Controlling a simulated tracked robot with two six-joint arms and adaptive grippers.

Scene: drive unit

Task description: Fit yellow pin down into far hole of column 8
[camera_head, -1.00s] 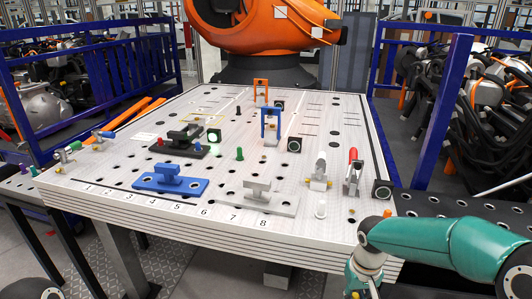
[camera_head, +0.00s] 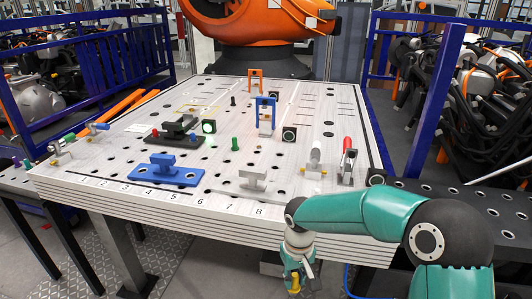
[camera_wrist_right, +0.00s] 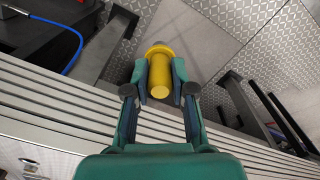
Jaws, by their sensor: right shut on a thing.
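My right gripper (camera_head: 294,277) hangs in front of the table's near edge, below the top. It is shut on the yellow pin (camera_wrist_right: 160,75), whose thick yellow body shows between the two fingers in the right wrist view; little of it shows in the head view. The column 8 label (camera_head: 258,211) is at the table's near edge, up and left of the gripper. I cannot tell which hole is the far one of column 8. My left gripper is not in view.
The perforated table (camera_head: 110,170) carries a blue T-handled block (camera_head: 163,175), a green pin (camera_head: 234,143), a blue frame (camera_head: 266,112) and clamps at the right, one with a red handle (camera_head: 347,146). My right arm covers the near right corner.

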